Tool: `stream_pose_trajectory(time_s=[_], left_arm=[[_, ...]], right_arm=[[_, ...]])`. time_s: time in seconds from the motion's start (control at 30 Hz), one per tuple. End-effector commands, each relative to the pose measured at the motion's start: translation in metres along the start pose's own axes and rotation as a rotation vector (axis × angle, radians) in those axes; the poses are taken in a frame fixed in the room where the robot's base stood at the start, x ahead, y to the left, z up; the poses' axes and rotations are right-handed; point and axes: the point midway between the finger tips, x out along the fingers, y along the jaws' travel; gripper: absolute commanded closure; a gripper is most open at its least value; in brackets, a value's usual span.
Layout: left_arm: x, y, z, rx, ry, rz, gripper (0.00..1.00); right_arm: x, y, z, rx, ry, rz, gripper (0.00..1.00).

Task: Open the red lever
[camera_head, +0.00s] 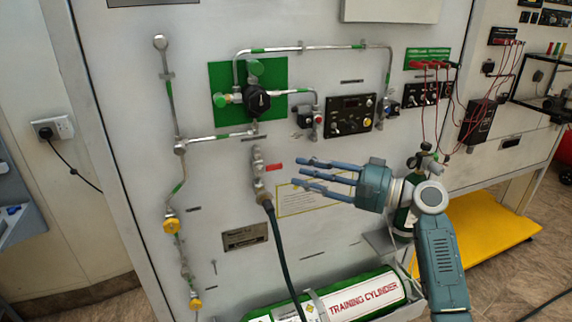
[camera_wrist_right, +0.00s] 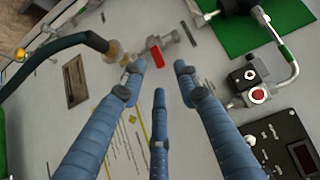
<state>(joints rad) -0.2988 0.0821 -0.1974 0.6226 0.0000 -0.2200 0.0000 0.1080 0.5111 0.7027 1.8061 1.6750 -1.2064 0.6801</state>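The red lever (camera_head: 274,167) is a small red tab on the right side of a valve fitting (camera_head: 258,170) in the middle of the white panel. It also shows in the right wrist view (camera_wrist_right: 157,57), just beyond my fingertips. My right gripper (camera_head: 304,173) is open and empty, its blue fingers spread and pointing left, with the tips a little right of the lever. My left gripper is not in view.
A black hose (camera_head: 280,240) hangs from the valve fitting. A green plate with a black regulator (camera_head: 257,100) sits above, with metal pipes around it. A training cylinder (camera_head: 365,299) lies below. Red cables (camera_head: 437,100) hang at the right.

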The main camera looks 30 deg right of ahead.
Motion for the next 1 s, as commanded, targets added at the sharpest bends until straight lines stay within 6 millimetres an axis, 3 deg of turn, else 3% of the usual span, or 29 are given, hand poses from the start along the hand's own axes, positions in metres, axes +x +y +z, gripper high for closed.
stream_pose_trajectory(time_s=[0.1, 0.3, 0.7, 0.87, 1.0], left_arm=[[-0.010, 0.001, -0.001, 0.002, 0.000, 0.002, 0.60], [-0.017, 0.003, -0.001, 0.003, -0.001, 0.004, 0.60], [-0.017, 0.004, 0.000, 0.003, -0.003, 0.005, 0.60], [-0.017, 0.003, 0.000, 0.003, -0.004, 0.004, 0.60], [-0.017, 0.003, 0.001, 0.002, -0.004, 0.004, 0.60]], right_arm=[[0.023, -0.003, 0.000, 0.002, 0.000, -0.002, 0.69], [0.048, -0.002, 0.000, 0.000, 0.001, 0.000, 0.69], [0.056, 0.001, 0.000, -0.001, 0.001, 0.003, 0.69], [0.056, 0.001, 0.000, -0.001, 0.002, 0.002, 1.00], [0.056, 0.000, 0.000, -0.001, 0.002, 0.001, 1.00]])
